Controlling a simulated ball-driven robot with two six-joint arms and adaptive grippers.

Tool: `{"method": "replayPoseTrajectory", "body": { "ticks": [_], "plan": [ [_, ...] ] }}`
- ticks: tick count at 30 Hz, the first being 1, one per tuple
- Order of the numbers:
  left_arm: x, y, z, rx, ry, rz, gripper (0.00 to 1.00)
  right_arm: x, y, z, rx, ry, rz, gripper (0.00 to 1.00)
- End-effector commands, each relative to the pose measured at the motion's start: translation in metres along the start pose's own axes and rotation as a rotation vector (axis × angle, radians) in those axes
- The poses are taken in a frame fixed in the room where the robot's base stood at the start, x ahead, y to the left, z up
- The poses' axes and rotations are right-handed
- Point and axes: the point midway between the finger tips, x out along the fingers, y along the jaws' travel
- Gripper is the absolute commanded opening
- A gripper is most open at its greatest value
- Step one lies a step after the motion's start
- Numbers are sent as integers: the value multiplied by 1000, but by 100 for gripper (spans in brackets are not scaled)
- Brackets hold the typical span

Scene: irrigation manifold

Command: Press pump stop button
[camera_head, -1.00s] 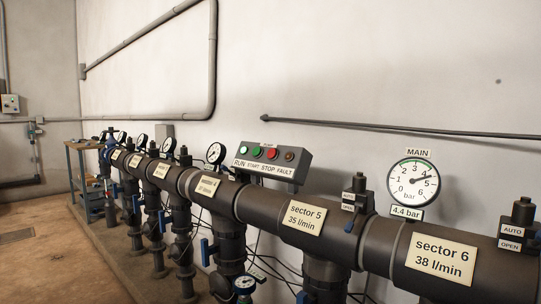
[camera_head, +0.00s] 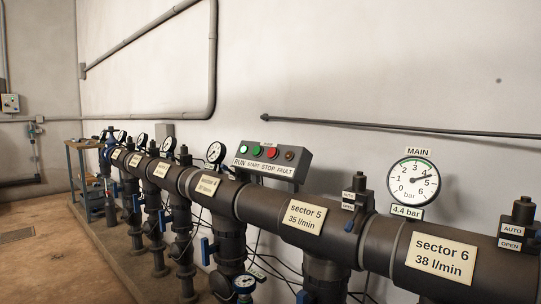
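The pump control box (camera_head: 270,165) stands behind the large dark manifold pipe, near the middle of the view. Its sloped face carries a row of round parts above a strip reading RUN, START, STOP, FAULT. The red stop button (camera_head: 272,153) is third from the left. To its left are two green ones, the run lamp (camera_head: 243,149) and the start button (camera_head: 257,151). The fault lamp (camera_head: 289,155) at the right end is dark brown-orange. Neither of my grippers shows in this view.
The manifold pipe (camera_head: 262,208) runs across in front of the box, with labelled sectors, valves and small gauges. The main gauge (camera_head: 414,183) on the wall reads about 4.4 bar. A workbench (camera_head: 86,180) stands far left. Floor (camera_head: 45,250) is clear at the left.

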Motion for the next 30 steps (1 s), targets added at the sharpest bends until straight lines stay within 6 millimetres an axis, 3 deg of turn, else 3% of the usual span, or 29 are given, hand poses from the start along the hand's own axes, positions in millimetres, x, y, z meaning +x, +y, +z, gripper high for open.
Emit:
{"method": "replayPoseTrajectory", "body": {
  "ticks": [11,20,30],
  "plan": [
    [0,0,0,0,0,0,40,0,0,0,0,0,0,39],
    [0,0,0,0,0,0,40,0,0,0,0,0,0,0],
    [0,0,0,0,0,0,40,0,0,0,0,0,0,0]
  ]
}}
